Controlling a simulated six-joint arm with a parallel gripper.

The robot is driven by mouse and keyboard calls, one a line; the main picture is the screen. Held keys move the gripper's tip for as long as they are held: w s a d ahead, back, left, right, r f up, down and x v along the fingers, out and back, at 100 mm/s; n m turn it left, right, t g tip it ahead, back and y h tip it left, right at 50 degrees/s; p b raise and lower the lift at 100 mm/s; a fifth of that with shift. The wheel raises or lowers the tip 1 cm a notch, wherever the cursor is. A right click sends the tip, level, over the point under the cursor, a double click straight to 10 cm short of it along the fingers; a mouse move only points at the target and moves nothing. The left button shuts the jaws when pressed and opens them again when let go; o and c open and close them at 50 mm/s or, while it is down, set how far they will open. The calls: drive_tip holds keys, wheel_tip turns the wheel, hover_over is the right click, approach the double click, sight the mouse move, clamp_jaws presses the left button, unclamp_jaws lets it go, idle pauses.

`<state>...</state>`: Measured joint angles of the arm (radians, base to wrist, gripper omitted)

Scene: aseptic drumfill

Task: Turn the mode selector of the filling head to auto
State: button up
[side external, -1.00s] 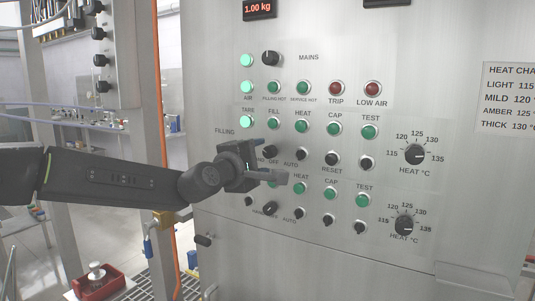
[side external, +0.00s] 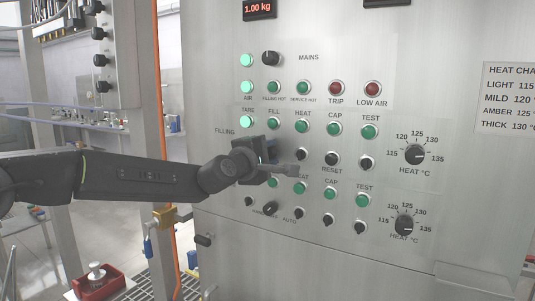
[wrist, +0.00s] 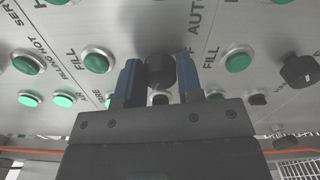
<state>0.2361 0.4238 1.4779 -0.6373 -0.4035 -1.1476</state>
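The mode selector is a black knob (wrist: 159,74) on the steel panel, below and between the FILL and AUTO labels in the wrist view. My gripper (wrist: 158,82) faces the panel with one blue-padded finger on each side of this knob. The fingers stand apart, and whether they touch the knob is unclear. In the side view my gripper (side external: 280,160) is at the upper filling row and hides the selector and its labels, so the pointer direction cannot be read. A similar lower selector (side external: 270,209) shows below the gripper.
Green buttons sit close around my gripper, including FILL (side external: 274,123) and HEAT (side external: 302,127). A black RESET knob (side external: 331,159) and a heat dial (side external: 414,154) lie to the right. An orange pipe (side external: 170,230) runs along the panel's left edge.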

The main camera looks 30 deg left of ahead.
drive_tip(key=c, duration=0.4)
drive_tip(key=shift+m, duration=0.4)
drive_tip(key=m, duration=0.4)
drive_tip(key=shift+m, duration=0.3)
drive_tip(key=m, duration=0.4)
drive_tip(key=shift+m, duration=0.3)
drive_tip(key=m, duration=0.5)
drive_tip(key=shift+m, duration=2.4)
